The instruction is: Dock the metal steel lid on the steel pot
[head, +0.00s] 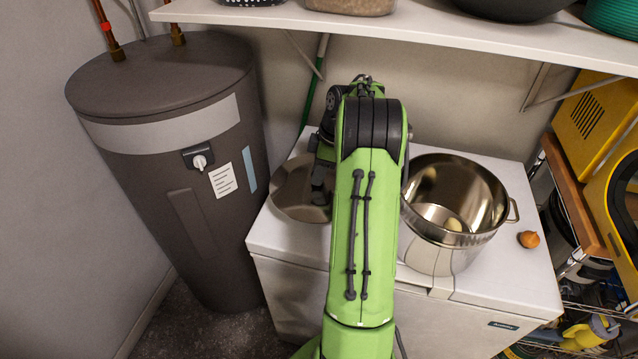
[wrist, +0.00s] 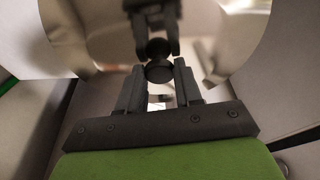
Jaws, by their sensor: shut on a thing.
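The steel lid (head: 298,192) is a shiny disc at the left end of the white appliance top, partly hidden by my arm. I cannot tell whether it rests there or is slightly raised. My gripper (head: 322,182) is over the lid, mostly hidden behind my green arm. In the wrist view, my gripper (wrist: 159,78) is shut on the lid's dark round knob (wrist: 158,62); the lid (wrist: 85,35) mirrors the fingers. The steel pot (head: 455,200) stands upright and uncovered to the right of my arm. A pale yellowish spot shows inside it, an object or a reflection.
An onion (head: 528,239) lies right of the pot on the white appliance (head: 400,325). A shelf (head: 440,38) runs above the back. A dark water heater (head: 165,160) stands at left. A rack with yellow items (head: 585,115) is at right.

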